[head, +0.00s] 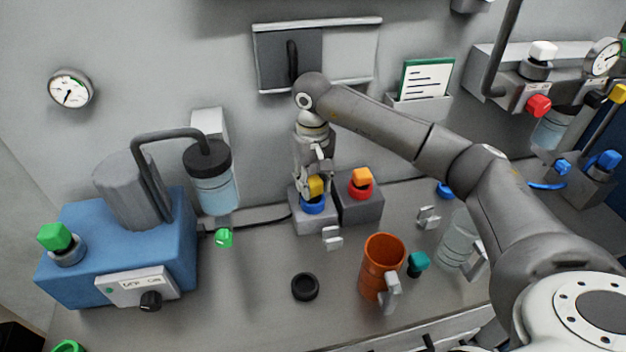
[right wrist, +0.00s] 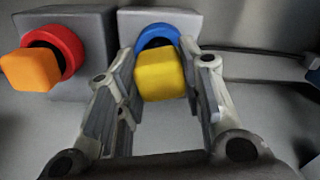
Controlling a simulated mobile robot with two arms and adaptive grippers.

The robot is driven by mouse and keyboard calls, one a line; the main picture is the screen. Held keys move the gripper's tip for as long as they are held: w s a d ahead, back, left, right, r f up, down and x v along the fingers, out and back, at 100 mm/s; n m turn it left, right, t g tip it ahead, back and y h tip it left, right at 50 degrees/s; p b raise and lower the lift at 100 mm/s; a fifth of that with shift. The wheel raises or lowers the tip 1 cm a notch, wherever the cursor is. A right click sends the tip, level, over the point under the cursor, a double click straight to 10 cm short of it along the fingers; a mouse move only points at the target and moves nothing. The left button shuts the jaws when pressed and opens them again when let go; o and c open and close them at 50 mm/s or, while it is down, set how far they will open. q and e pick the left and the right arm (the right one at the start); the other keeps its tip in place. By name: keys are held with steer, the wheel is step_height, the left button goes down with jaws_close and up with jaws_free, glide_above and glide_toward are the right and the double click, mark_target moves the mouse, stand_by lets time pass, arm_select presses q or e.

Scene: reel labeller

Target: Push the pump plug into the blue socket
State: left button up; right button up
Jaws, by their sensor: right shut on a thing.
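The yellow plug (head: 316,184) stands at the mouth of the blue socket (head: 313,207), on a grey block against the wall. My right gripper (head: 315,178) comes down from above and is shut on the yellow plug. In the right wrist view the yellow plug (right wrist: 161,75) sits between the two fingers, in front of the blue ring (right wrist: 158,34) and lined up with it. The plug's inner end is hidden, so I cannot tell how deep it sits. My left gripper is out of view.
Beside it, an orange plug (head: 362,176) sits in a red socket (head: 360,191). A blue pump unit (head: 80,240) stands left, with a dark cable (head: 262,219) along the wall. An orange mug (head: 381,265) and a black ring (head: 305,287) stand in front.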

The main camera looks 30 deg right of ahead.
steer(key=shift+f+b, duration=0.65)
steer(key=shift+b, duration=0.5)
stand_by(2.4)
steer(key=o, duration=1.1)
steer(key=shift+r, duration=0.15)
step_height(320, 180, up, 7)
steer(key=shift+r, duration=0.1)
